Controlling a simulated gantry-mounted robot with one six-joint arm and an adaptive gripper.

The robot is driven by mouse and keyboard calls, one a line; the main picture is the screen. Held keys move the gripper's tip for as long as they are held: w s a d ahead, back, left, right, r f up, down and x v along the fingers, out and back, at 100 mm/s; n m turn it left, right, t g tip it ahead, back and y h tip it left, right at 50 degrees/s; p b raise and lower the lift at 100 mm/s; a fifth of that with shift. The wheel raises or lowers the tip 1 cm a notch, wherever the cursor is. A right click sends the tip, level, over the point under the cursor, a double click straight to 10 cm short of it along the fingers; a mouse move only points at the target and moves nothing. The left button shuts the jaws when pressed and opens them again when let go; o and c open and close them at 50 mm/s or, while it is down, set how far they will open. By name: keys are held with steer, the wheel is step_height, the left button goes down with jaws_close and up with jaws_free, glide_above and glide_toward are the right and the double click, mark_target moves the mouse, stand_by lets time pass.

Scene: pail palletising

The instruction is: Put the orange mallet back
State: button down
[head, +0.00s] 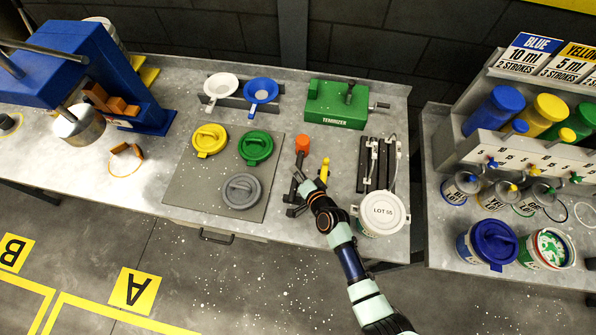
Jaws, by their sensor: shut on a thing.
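The orange mallet (302,144) shows as an orange head near the middle of the bench in the head view, just beyond my fingers. A dark handle seems to run from it towards me, largely hidden by my gripper. My gripper (301,180) is shut on the mallet. I cannot tell whether the mallet touches the bench.
A grey mat (220,205) with yellow, green and grey lids lies left. A white-lidded pail (381,213) stands close to my arm. A small yellow-topped item (323,172) is beside my gripper.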

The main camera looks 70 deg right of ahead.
steer(key=shift+d+r, duration=0.1)
steer(key=shift+r, duration=0.1)
steer(key=shift+f, duration=0.1)
steer(key=shift+f, duration=0.15)
steer(key=c, duration=1)
jaws_free()
steer(key=shift+r, duration=0.25)
steer(key=p+v, duration=0.1)
steer(key=v, duration=1.1)
